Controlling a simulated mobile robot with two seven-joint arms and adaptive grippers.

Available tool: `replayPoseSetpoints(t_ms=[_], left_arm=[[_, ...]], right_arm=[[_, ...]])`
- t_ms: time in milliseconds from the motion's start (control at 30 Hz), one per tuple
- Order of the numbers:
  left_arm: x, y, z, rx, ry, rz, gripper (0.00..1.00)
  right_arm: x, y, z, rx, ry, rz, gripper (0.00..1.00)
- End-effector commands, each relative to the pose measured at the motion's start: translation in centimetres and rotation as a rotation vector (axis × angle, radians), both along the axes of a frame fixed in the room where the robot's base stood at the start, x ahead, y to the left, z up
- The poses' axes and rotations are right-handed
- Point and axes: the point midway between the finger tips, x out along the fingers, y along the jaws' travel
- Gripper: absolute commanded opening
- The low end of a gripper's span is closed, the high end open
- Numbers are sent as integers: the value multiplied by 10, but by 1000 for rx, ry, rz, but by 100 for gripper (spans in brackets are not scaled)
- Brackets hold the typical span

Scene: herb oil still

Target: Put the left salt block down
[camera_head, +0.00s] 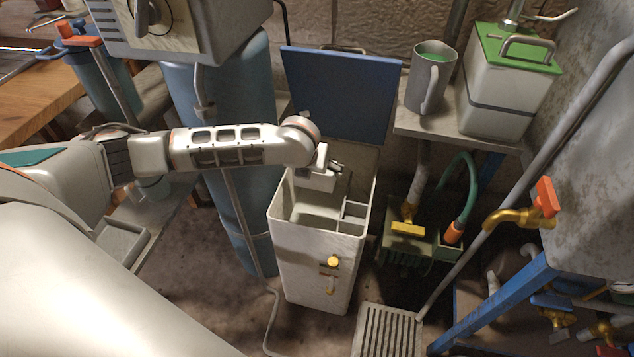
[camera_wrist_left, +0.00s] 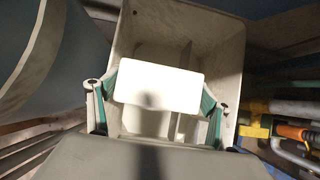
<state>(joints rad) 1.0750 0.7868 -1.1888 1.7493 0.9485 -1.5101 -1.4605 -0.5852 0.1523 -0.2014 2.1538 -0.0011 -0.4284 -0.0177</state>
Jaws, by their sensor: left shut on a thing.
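The left salt block (camera_wrist_left: 158,84) is a white, rounded slab in the left wrist view. My left gripper (camera_wrist_left: 153,100) is shut on it, with a green-lined finger at each side. In the head view my left gripper (camera_head: 328,176) is at the mouth of an open off-white bin (camera_head: 312,262), toward its back. The bin shows in the left wrist view (camera_wrist_left: 230,65) behind the block. Thin walls divide its inside into compartments. The block hides part of the inside, and I cannot tell whether it touches the bin. My right gripper is not in view.
The bin's blue lid (camera_head: 345,95) stands raised behind it. A blue column (camera_head: 232,150) is close on the left. A grey jug (camera_head: 430,78) and a green-topped canister (camera_head: 505,85) stand on a shelf at the right. A brass valve (camera_head: 515,215) juts out below.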

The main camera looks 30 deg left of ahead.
Motion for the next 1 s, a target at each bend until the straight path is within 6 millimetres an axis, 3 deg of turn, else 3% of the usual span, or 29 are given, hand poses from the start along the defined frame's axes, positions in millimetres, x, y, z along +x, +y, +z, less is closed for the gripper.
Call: replayPoseSetpoints(t_ms=[33,367,600,800,1000], left_arm=[[-3,0,-23,0,14,-1,24],[-4,0,-76,0,17,0,24],[-4,-1,-114,-2,16,0,24],[-2,0,-133,0,10,2,24],[1,0,-134,-1,-1,2,24]], right_arm=[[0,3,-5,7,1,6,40],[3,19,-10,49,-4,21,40],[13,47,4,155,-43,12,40],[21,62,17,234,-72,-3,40],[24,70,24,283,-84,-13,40]])
